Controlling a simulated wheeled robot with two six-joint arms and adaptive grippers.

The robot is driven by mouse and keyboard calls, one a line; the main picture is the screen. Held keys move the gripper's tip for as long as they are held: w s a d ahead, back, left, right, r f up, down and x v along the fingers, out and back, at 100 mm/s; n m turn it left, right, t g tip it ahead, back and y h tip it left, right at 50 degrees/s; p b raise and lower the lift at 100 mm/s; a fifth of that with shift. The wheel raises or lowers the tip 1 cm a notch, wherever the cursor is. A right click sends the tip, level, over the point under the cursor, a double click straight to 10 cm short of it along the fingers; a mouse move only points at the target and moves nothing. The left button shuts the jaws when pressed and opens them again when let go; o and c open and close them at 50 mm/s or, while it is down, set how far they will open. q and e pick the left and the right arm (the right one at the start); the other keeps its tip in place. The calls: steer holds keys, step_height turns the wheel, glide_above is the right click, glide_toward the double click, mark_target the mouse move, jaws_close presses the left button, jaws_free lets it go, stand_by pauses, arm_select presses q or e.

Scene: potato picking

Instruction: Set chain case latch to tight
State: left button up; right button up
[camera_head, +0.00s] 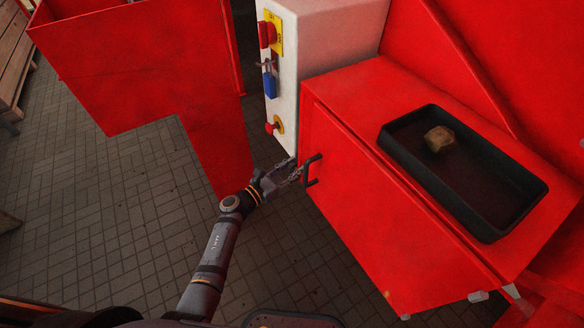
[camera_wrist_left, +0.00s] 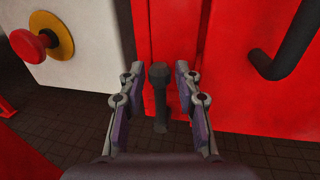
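The chain case is a red box with a door (camera_head: 345,200) right of centre in the head view. A dark latch lever (camera_wrist_left: 159,90) stands at the red case edge in the left wrist view and points down toward the camera. My left gripper (camera_head: 284,172) is open, with a finger on each side of the lever and visible gaps to it (camera_wrist_left: 158,82). In the head view the gripper hides the lever. My right gripper is out of view.
A white control box (camera_head: 330,45) with a red switch (camera_head: 267,34), blue padlock (camera_head: 269,84) and red stop button (camera_head: 272,127) stands above the gripper. A black tray (camera_head: 485,222) holding a potato (camera_head: 438,139) sits on the case. Paved floor (camera_head: 120,200) is clear at left.

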arm_select(q)
jaws_close()
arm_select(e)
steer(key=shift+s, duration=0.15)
arm_select(q)
steer(key=shift+f, duration=0.1)
steer(key=f+m+b, duration=0.1)
steer(key=b, duration=0.2)
steer(key=shift+s+d, duration=0.3)
steer(key=shift+s, duration=0.05)
steer(key=shift+s+d+r+m+b, duration=0.25)
steer(key=shift+r+m+b, duration=0.2)
steer(key=shift+m+b, duration=0.35)
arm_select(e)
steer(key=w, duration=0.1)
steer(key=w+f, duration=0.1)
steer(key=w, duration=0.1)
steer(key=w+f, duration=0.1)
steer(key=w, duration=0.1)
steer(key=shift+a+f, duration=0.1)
arm_select(q)
steer(key=shift+a, duration=0.1)
